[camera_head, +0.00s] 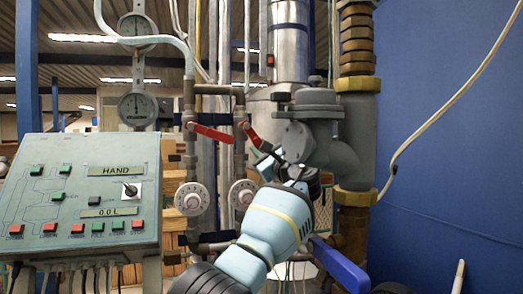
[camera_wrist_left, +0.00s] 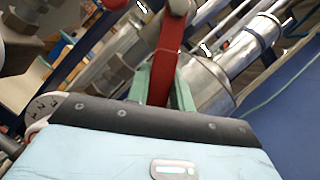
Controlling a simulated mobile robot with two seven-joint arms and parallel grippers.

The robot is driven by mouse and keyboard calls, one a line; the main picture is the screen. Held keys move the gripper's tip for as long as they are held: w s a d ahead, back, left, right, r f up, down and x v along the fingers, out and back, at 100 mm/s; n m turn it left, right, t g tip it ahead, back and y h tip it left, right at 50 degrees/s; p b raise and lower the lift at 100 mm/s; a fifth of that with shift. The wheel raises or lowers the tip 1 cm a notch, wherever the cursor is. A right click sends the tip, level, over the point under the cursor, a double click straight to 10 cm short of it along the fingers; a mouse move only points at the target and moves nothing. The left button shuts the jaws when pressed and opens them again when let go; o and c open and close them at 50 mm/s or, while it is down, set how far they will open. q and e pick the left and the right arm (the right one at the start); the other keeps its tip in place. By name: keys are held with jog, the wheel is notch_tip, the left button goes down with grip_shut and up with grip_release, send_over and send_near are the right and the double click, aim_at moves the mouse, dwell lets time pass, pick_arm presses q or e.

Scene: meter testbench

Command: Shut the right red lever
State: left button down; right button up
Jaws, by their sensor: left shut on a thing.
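The right red lever (camera_head: 251,134) is on the right vertical pipe, slanting down to the right. My left gripper (camera_head: 266,160) is at its lower end, and the gripper body hides part of this area. In the left wrist view the red lever (camera_wrist_left: 168,45) runs down between the green fingers of my left gripper (camera_wrist_left: 162,88), which is shut on it. The left red lever (camera_head: 208,132) is on the neighbouring pipe, nearly level and tilted slightly down to the right. My right gripper is not in view.
Two round white dials (camera_head: 192,199) sit below the levers. A grey control panel (camera_head: 80,190) stands at left. A grey valve body (camera_head: 312,128) and thick pipe are close right of my gripper. A blue handle (camera_head: 340,265) is at lower right, before a blue wall (camera_head: 455,150).

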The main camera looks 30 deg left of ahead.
pick_arm(q)
jog(key=c, duration=1.4)
grip_release()
jog(key=shift+o, duration=1)
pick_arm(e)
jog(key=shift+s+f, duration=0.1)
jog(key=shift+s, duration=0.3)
pick_arm(q)
jog(key=shift+s, duration=0.1)
